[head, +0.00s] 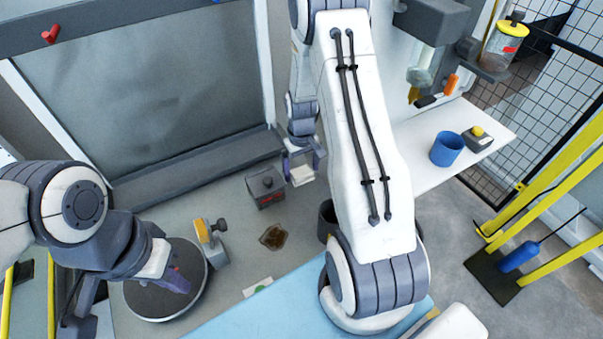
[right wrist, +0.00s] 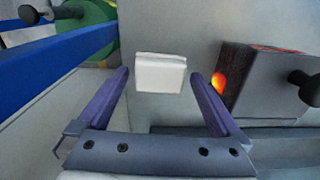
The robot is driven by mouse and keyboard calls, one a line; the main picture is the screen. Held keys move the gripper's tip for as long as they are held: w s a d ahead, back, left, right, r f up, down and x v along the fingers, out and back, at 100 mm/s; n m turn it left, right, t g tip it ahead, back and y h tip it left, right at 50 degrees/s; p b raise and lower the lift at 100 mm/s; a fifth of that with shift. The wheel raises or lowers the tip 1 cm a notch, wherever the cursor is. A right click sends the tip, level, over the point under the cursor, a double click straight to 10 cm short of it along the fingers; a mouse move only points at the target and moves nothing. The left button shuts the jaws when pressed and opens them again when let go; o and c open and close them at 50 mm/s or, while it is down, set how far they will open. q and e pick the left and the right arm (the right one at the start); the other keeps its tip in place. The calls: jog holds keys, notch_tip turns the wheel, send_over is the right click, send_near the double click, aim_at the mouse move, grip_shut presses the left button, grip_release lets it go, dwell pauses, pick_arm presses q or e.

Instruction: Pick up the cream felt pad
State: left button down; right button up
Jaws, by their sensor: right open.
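The cream felt pad (head: 302,175) is a small pale block near the back of the grey worktop in the head view. In the right wrist view the pad (right wrist: 160,73) lies flat ahead, in line with the gap between my right fingertips. My right gripper (right wrist: 160,85) is open, with a clear gap between the pad and each finger. In the head view the right gripper (head: 303,160) is right at the pad; its height above it is hard to tell. My left gripper (head: 176,280) is over the round dark turntable (head: 146,305), and its jaw gap is not clear.
A grey box with a dark knob (head: 265,187) stands close left of the pad; it also shows in the right wrist view (right wrist: 270,85). A brown patch (head: 273,237), a yellow-topped device (head: 210,243) and a light-blue mat (head: 270,305) are nearer. A blue cup (head: 446,148) stands right.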

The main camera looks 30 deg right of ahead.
aim_at(301, 172)
jog(key=c, duration=1.2)
jog(key=shift+o, duration=0.2)
jog(key=shift+w+r, duration=0.1)
jog(key=shift+r, duration=0.45)
notch_tip(301, 172, up, 9)
jog(key=b, duration=0.1)
